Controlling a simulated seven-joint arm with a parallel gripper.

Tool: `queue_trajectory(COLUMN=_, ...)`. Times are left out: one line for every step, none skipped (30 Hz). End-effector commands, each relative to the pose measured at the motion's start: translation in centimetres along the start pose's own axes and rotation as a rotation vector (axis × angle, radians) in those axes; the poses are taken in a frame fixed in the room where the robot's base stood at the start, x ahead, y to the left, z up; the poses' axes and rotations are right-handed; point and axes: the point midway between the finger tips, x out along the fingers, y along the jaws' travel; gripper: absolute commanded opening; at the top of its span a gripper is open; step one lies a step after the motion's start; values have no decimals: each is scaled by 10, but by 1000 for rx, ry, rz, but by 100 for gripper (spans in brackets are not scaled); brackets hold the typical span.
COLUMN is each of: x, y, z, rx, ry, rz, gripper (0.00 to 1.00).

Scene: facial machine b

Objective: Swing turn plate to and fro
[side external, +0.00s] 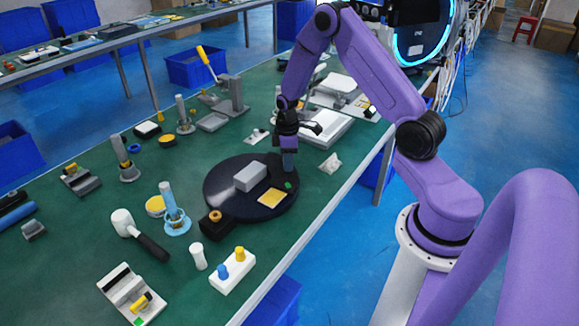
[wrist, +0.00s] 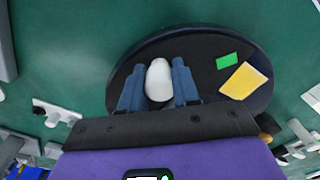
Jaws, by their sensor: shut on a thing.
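The turn plate (side external: 222,199) is a round black disc on the green table. It bears a grey block (side external: 250,176), a yellow patch (side external: 271,198) and a small green patch (side external: 288,185). My gripper (side external: 289,168) points down at the plate's far right edge. In the wrist view, the blue fingers of my gripper (wrist: 159,88) are closed on a white rounded piece (wrist: 159,80) over the dark plate (wrist: 215,42). The fingers hide how that piece joins the plate. The green patch (wrist: 227,61) and yellow patch (wrist: 247,80) lie to their right.
A black block with an orange knob (side external: 215,220) sits at the plate's near edge. A white mallet with a black handle (side external: 136,232) and a white block with blue and yellow pegs (side external: 233,270) lie nearer. White devices (side external: 326,128) stand behind my gripper.

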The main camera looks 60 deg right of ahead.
Motion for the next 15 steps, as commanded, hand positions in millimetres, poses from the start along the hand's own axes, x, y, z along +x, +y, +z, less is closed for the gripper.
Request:
queue_trajectory(x=0, y=7, z=-2, rx=-41, ry=2, rz=2, gripper=0)
queue_trajectory(x=0, y=10, z=-4, rx=-69, ry=3, rz=3, gripper=0)
queue_trajectory(x=-1, y=14, z=-5, rx=-107, ry=3, rz=3, gripper=0)
queue_trajectory(x=-1, y=18, z=-6, rx=-136, ry=2, rz=3, gripper=0)
queue_trajectory(x=0, y=21, z=-8, rx=-163, ry=2, rz=3, gripper=0)
queue_trajectory(x=0, y=24, z=-10, rx=-200, ry=3, rz=4, gripper=0)
queue_trajectory(x=0, y=27, z=-11, rx=-227, ry=2, rz=3, gripper=0)
queue_trajectory(x=-1, y=30, z=-13, rx=-253, ry=2, rz=4, gripper=0)
queue_trajectory(x=-1, y=34, z=-15, rx=-287, ry=3, rz=4, gripper=0)
queue_trajectory(x=-1, y=36, z=-16, rx=-312, ry=2, rz=4, gripper=0)
queue_trajectory(x=0, y=38, z=-18, rx=-336, ry=2, rz=4, gripper=0)
queue_trajectory(x=0, y=41, z=-20, rx=-366, ry=2, rz=4, gripper=0)
queue_trajectory(x=-1, y=43, z=-22, rx=-388, ry=3, rz=5, gripper=0)
queue_trajectory(x=-1, y=45, z=-23, rx=-408, ry=2, rz=4, gripper=0)
queue_trajectory(x=-1, y=47, z=-26, rx=-435, ry=3, rz=5, gripper=0)
